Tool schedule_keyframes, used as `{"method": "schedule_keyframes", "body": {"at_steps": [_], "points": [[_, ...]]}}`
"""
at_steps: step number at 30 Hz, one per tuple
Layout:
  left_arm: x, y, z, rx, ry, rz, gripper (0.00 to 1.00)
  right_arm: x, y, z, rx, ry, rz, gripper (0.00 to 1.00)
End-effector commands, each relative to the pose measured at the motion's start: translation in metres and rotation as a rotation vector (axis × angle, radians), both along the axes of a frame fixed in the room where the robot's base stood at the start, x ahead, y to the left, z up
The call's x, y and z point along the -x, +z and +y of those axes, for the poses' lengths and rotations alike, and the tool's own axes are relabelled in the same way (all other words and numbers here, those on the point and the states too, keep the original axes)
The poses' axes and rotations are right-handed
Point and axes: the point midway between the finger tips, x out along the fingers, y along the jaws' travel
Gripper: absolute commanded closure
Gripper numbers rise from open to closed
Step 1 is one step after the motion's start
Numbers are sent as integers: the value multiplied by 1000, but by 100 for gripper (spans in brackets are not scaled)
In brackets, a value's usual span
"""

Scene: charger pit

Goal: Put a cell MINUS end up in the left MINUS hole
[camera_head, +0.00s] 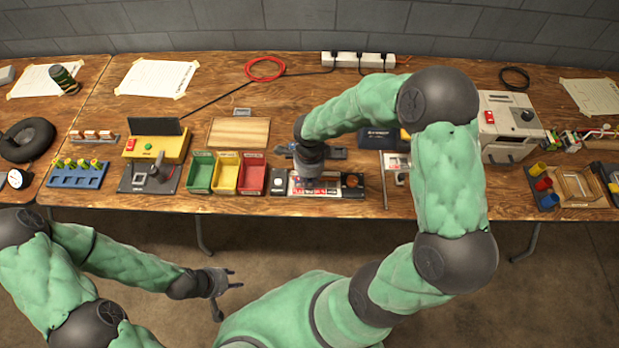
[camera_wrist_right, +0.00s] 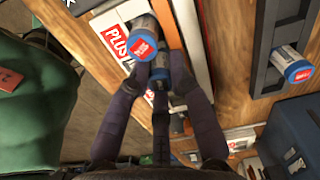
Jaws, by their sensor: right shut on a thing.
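My right gripper (camera_head: 310,172) is low over the charger (camera_head: 281,186), a dark box with a pale panel and red labels. In the right wrist view its fingers (camera_wrist_right: 163,78) are shut on a cell (camera_wrist_right: 160,74) with a blue band; its end markings are not readable. Just beyond it, another cell (camera_wrist_right: 142,40) with a red end and blue rim stands beside a red PLUS label (camera_wrist_right: 115,42). The fingers and arm hide the holes, so I cannot tell whether the held cell is in one. My left gripper (camera_head: 222,291) is open and empty, before the table.
A further cell (camera_wrist_right: 296,68) with a red end sits in a dark holder in the wrist view. Green (camera_head: 200,171), yellow (camera_head: 225,173) and red (camera_head: 252,175) bins stand left of the charger. A wooden board (camera_head: 238,133) lies behind them.

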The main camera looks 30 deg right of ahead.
Motion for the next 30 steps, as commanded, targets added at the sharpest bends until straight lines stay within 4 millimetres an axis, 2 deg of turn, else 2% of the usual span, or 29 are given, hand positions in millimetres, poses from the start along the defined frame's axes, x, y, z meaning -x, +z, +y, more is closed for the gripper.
{"method": "schedule_keyframes", "body": {"at_steps": [9, 10, 12, 13, 30], "points": [[0, -2, 0, 0, 0, 0, 60, 0, -1, 0, 0, 0, 0, 100], [0, -2, 0, 0, 0, 0, 60, 0, -1, 0, 0, 0, 0, 76], [0, -2, 0, 0, 0, 0, 60, 0, -1, 0, 0, 0, 0, 57], [0, -2, 0, 0, 0, 0, 60, 0, -1, 0, 0, 0, 0, 52], [0, -2, 0, 0, 0, 0, 60, 0, 0, 0, 0, 0, 0, 52]]}}
